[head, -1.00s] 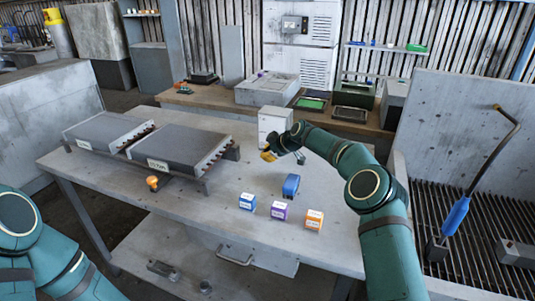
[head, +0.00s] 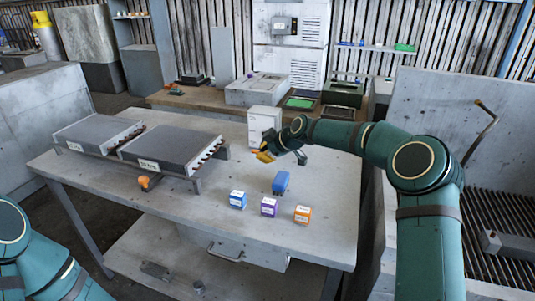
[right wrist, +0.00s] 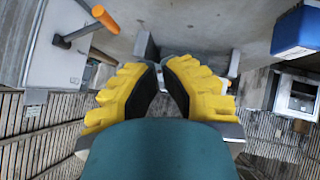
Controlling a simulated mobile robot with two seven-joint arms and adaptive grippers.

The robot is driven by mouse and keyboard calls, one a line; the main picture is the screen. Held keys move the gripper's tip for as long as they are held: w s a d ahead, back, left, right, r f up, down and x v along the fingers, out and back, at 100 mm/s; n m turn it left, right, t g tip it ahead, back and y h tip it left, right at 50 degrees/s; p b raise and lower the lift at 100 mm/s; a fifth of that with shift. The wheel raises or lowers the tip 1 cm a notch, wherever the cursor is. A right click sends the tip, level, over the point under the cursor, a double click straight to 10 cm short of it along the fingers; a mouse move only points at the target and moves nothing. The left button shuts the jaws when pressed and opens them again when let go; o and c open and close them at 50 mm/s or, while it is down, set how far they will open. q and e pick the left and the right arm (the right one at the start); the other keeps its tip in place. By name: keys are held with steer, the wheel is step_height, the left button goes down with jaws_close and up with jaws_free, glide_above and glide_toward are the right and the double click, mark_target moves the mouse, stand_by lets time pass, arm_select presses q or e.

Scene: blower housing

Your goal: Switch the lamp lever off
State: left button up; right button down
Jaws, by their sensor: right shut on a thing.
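A pale box (head: 264,124) stands on the worktable's back edge. In the right wrist view, the pale box (right wrist: 60,60) is at the left and carries two orange-tipped levers, an upper one (right wrist: 105,18) and a lower one (right wrist: 103,56). Which one is the lamp lever I cannot tell. My right gripper (head: 265,156) is just in front of the box's lower part. In the right wrist view, my right gripper's yellow fingers (right wrist: 160,64) come close together at the tips, right of both levers. What they hold is not clear. My left gripper is out of view.
Blue (head: 237,199), purple (head: 268,206) and orange (head: 302,214) cubes stand near the worktable's (head: 110,182) front. A larger blue block (head: 281,182) lies behind them. Two grey finned units (head: 170,149) fill the left side, with an orange knob (head: 144,182) in front.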

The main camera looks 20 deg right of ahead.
steer(key=shift+s+d+r, duration=0.15)
steer(key=shift+s+r, duration=0.05)
steer(key=shift+s, duration=0.25)
steer(key=shift+s+d+r, duration=0.1)
steer(key=shift+s+r, duration=0.1)
steer(key=shift+s, duration=0.25)
